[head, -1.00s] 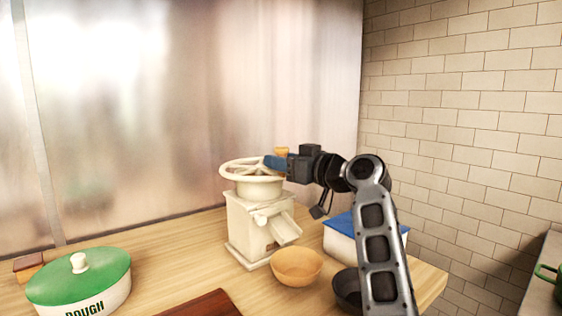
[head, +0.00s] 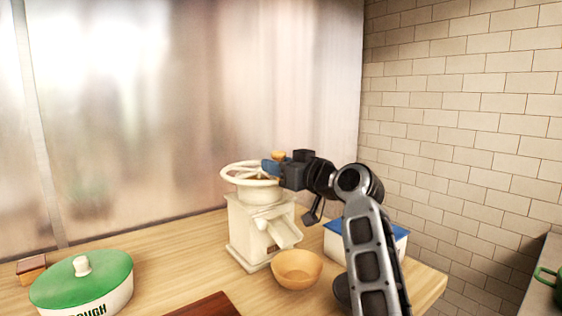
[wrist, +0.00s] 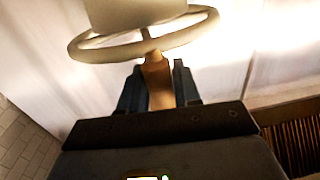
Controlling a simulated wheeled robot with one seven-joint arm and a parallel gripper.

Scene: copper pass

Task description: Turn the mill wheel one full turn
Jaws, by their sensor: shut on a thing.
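The cream mill (head: 256,228) stands upright on the wooden counter, with its spoked wheel (head: 232,178) lying flat on top. A tan wooden knob (head: 278,156) stands on the right part of the wheel's rim. My gripper (head: 270,167) comes in from the right at wheel height. In the wrist view its two blue fingers are closed around the wooden handle (wrist: 158,82), just beside the rim (wrist: 185,36). In the head view the fingers hide part of the handle and rim.
A wooden bowl (head: 297,269) sits below the mill's chute. A white box with a blue lid (head: 335,228) and a dark bowl stand right, partly behind my arm. A green-lidded dough pot (head: 82,278) is at the left. A brown board (head: 210,306) lies in front.

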